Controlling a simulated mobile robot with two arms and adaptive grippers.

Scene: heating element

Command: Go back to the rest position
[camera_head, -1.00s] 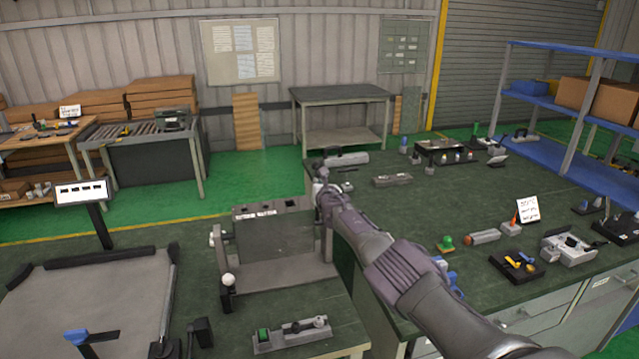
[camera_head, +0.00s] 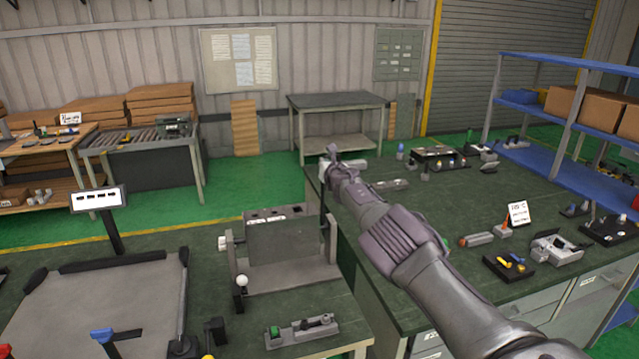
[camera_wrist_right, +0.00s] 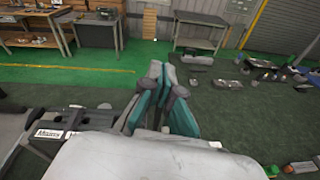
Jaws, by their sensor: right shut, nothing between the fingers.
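My right arm comes in from the lower right in the head view, and its gripper (camera_head: 333,160) is held above the left end of the right-hand workbench. In the right wrist view the right gripper's fingers (camera_wrist_right: 159,75) are close together with nothing between them. The grey box fixture (camera_head: 281,242) stands on the left bench, left of the gripper and apart from it. Part of the fixture also shows in the right wrist view, at the left. My left gripper is in neither view.
The right workbench (camera_head: 400,290) carries several small parts, a white sign (camera_head: 518,213) and a black tray (camera_head: 508,266). A control box (camera_head: 302,331) sits at the left bench's front. A framed flat panel (camera_head: 105,305) is at left. Blue shelves (camera_head: 560,150) stand at right. Green floor lies behind.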

